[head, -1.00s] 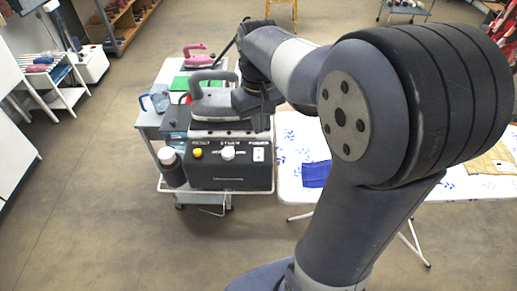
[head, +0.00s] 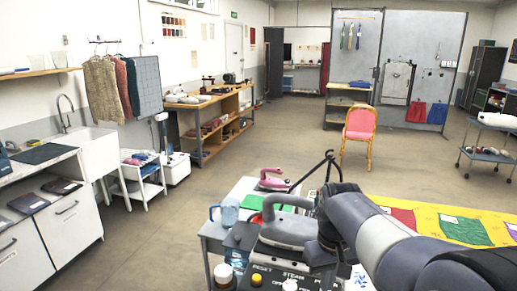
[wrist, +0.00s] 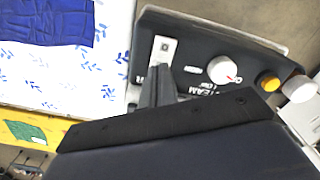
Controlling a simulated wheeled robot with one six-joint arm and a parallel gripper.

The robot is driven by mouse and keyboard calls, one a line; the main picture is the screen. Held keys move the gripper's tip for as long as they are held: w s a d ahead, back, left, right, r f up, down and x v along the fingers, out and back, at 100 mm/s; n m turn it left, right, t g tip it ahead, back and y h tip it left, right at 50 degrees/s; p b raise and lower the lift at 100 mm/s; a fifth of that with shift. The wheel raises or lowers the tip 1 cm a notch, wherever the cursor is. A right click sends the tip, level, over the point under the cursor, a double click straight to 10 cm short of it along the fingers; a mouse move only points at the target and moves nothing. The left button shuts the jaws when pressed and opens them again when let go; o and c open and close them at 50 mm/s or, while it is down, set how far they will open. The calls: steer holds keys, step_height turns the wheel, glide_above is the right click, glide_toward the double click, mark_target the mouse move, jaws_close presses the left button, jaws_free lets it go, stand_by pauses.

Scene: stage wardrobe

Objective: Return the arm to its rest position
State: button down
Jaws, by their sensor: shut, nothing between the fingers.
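My arm (head: 400,235) reaches in from the lower right of the head view, bent over the steam station. My gripper (wrist: 158,88) shows in the wrist view with its fingers together and nothing between them. I cannot tell whether the tips touch the panel. In the head view my gripper (head: 322,258) is partly hidden beside the grey iron (head: 288,228), which rests on top of the station.
A table with a yellow cloth (head: 385,203) stands to the right. A pink chair (head: 359,130) stands beyond. Floor at left (head: 150,225) is clear.

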steer(key=shift+f+b, duration=0.3)
steer(key=shift+f, duration=0.35)
steer(key=shift+r, duration=0.3)
